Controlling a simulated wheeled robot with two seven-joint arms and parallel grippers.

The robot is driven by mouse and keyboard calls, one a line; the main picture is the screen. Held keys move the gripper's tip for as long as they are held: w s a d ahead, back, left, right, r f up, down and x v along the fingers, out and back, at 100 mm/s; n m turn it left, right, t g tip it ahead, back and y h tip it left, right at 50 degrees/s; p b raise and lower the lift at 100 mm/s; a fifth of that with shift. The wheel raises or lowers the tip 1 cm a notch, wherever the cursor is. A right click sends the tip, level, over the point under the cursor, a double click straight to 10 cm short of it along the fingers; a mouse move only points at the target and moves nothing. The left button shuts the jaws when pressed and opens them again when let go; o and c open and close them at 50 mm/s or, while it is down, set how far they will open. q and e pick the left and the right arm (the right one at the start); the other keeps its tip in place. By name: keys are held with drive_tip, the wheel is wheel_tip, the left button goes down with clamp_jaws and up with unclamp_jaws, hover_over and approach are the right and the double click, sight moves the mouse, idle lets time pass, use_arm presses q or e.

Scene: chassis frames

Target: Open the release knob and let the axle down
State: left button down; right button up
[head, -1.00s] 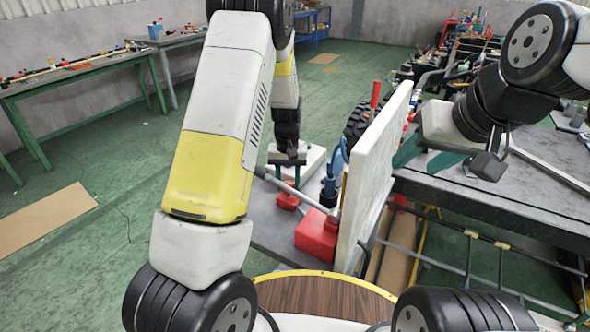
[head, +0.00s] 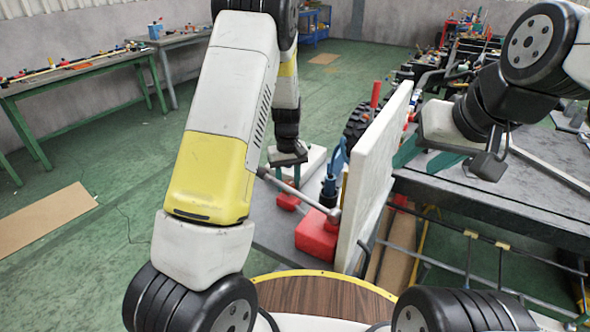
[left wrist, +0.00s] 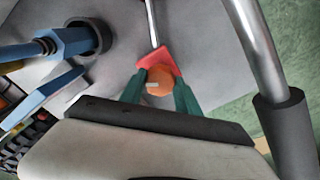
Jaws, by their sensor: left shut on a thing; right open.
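The orange release knob (left wrist: 159,80) has a small white mark and sits by a red end piece (left wrist: 156,60) on a thin metal rod. My left gripper (left wrist: 160,88) is shut on the knob, one green finger on each side. In the head view the left gripper (head: 288,188) points down over the red part, and the knob itself is hidden. My right gripper (head: 424,158) is open and empty over the grey bench, right of the white panel. I cannot make out the axle clearly.
A red jack body (head: 318,234) stands beside the upright white panel (head: 376,175). A long metal handle (head: 305,195) slants across near my left arm. A blue part (head: 335,170) and a dark tyre (head: 360,120) are close behind.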

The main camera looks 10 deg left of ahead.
sight(288, 184)
use_arm(q)
drive_tip(key=c, duration=0.9)
unclamp_jaws()
drive_tip(key=shift+r, duration=3.95)
drive_tip(key=shift+r, duration=0.15)
drive_tip(key=s+a+r+m+t+h, duration=0.2)
drive_tip(key=s+r+m+t+h, duration=0.15)
drive_tip(key=s+r, duration=1.45)
drive_tip(key=s+t, duration=0.1)
drive_tip(key=s, duration=0.1)
drive_tip(key=s+r+m+y, duration=0.1)
drive_tip(key=s, duration=0.2)
drive_tip(key=s+r+t, duration=0.1)
drive_tip(key=s, duration=0.2)
drive_tip(key=shift+r+m+t, duration=0.1)
drive_tip(key=shift+m+t, duration=0.25)
